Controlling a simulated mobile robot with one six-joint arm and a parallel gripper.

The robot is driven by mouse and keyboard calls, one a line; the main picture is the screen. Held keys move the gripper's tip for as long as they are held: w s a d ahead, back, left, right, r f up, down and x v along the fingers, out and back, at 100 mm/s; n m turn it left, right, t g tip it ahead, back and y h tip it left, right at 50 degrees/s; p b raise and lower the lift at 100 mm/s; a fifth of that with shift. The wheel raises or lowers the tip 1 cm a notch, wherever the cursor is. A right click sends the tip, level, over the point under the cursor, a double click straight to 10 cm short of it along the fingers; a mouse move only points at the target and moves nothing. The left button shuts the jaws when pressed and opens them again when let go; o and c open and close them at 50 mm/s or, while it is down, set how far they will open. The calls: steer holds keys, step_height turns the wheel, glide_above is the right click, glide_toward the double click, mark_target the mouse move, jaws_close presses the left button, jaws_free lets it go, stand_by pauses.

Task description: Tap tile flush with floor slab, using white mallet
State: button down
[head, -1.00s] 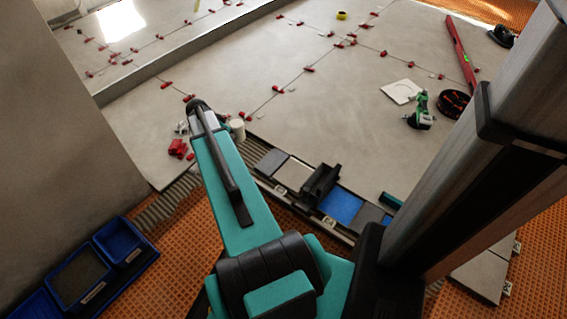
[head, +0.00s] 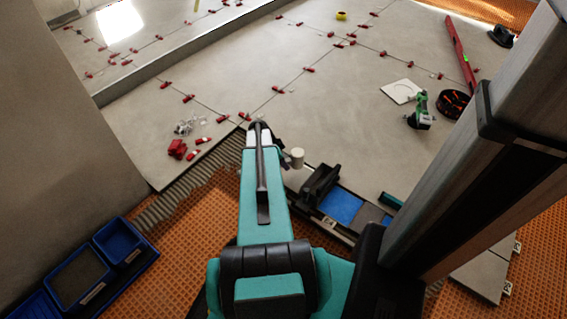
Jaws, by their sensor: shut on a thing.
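The white mallet (head: 297,157) shows as a pale cylinder just right of the end of my arm; its handle is hidden. My gripper (head: 258,127) is mostly hidden behind my arm link; it is shut on the mallet, over the near edge of the tiled floor. The large grey floor tiles (head: 330,110) stretch away behind it, with red levelling clips along their joints. Ridged adhesive (head: 185,190) lies bare along the near edge, left of my arm. I cannot tell from here which tile stands proud.
Red wedges (head: 177,148) and clear clips (head: 188,126) lie left of my gripper. A rack with a black holder (head: 320,184) and blue pad (head: 342,206) stands right. Blue bins (head: 118,240) are lower left. A green tool (head: 420,110) and red level (head: 459,52) lie right.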

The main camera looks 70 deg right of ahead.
steer(key=shift+f, duration=0.1)
steer(key=shift+f+b, duration=2.15)
steer(key=shift+f, duration=2.05)
steer(key=shift+r+p, duration=1.15)
steer(key=shift+r, duration=1.2)
step_height(320, 180, down, 5)
steer(key=b, duration=0.3)
steer(key=shift+f, duration=0.15)
steer(key=shift+r+p, duration=1.3)
steer(key=shift+r, duration=1.35)
steer(key=shift+w, duration=0.1)
